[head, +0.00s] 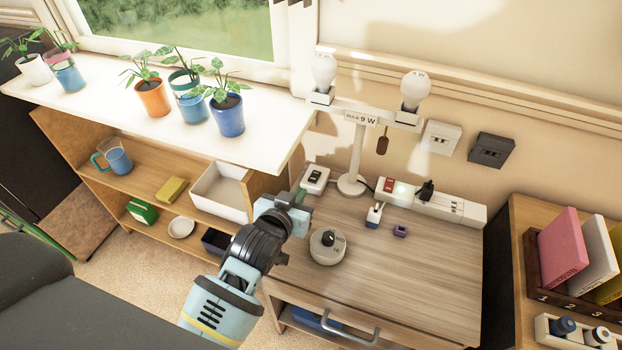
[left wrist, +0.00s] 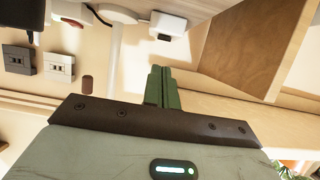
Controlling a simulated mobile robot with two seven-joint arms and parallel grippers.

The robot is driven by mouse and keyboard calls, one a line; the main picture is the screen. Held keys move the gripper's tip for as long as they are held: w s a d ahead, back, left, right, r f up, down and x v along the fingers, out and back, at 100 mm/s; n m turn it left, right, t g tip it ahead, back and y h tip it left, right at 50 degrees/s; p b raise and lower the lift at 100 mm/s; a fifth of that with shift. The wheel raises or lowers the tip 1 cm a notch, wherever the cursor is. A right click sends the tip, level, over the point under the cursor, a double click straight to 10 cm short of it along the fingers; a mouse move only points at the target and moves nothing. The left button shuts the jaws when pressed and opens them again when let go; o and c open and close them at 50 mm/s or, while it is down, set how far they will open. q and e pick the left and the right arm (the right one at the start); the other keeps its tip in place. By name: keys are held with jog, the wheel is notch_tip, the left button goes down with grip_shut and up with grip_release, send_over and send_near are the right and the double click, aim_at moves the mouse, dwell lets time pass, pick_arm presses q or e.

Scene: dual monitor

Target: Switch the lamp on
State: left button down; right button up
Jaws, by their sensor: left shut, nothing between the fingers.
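The lamp (head: 357,160) is a white stand with a crossbar and two white bulbs (head: 323,70) (head: 415,88); neither shows a clear glow. A brown pull tag (head: 382,146) hangs from the crossbar. A white switch box (head: 315,179) with a dark rocker sits left of the lamp base. It also shows in the left wrist view (left wrist: 168,24). My left gripper (head: 299,197) is shut and empty near the front left of this box. Its green fingers show in the left wrist view (left wrist: 161,88), apart from the box. My right gripper is not in view.
A white power strip (head: 455,208) with a red switch and black plug lies behind a round dial (head: 327,245). A small purple object (head: 400,230) is nearby. Potted plants (head: 227,112) line the white shelf at left. The desktop's front right (head: 430,280) is clear.

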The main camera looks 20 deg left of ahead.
pick_arm(q)
jog(key=b, duration=0.1)
send_near(318, 172)
jog(key=x, duration=0.4)
jog(key=shift+w+r, duration=0.1)
jog(key=shift+r, duration=0.3)
jog(key=shift+f, duration=0.1)
jog(key=shift+f, duration=0.35)
jog(key=shift+r, duration=0.1)
